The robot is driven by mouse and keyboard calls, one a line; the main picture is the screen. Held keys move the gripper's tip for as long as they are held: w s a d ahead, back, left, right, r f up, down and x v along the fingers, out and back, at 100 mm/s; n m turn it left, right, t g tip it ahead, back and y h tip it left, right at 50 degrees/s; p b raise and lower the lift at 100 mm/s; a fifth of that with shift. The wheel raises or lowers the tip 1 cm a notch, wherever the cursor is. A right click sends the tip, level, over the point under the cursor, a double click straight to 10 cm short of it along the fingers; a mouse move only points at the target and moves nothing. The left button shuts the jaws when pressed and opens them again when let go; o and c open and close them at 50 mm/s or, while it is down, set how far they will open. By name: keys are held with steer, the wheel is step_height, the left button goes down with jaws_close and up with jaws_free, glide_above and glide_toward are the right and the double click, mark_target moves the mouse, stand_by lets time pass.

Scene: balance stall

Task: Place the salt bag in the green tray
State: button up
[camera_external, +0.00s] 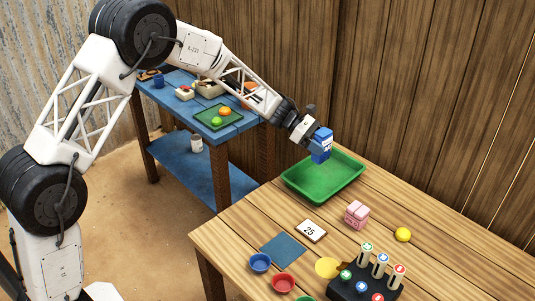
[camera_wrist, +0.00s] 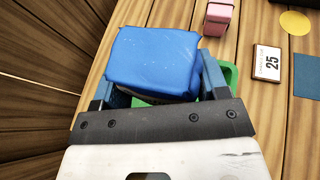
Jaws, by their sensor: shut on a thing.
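The blue bag (camera_external: 321,147), which I take to be the salt bag, has pale marking on its side, too small to read. My gripper (camera_external: 317,138) is shut on it and holds it in the air above the green tray (camera_external: 309,190). In the wrist view the blue bag (camera_wrist: 152,62) fills the space between the two fingers. The green tray (camera_wrist: 231,76) shows partly behind the bag and gripper there; most of it is hidden. The part of the tray floor visible in the outside view looks empty.
A blue square (camera_external: 283,249), small bowls (camera_external: 283,283) and a dark peg stand (camera_external: 352,289) are nearer the front. A wooden wall rises behind.

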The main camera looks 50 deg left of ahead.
mark_target(326, 155)
steer(key=shift+w+d+r, duration=0.1)
steer(key=shift+w+d, duration=0.05)
steer(key=shift+w, duration=0.5)
steer(key=shift+w+d+r, duration=0.1)
steer(key=shift+w+d, duration=0.05)
steer(key=shift+w, duration=0.45)
steer(key=shift+f, duration=3.15)
steer(key=shift+f, duration=1.85)
steer(key=shift+f, duration=0.1)
steer(key=o, duration=1.2)
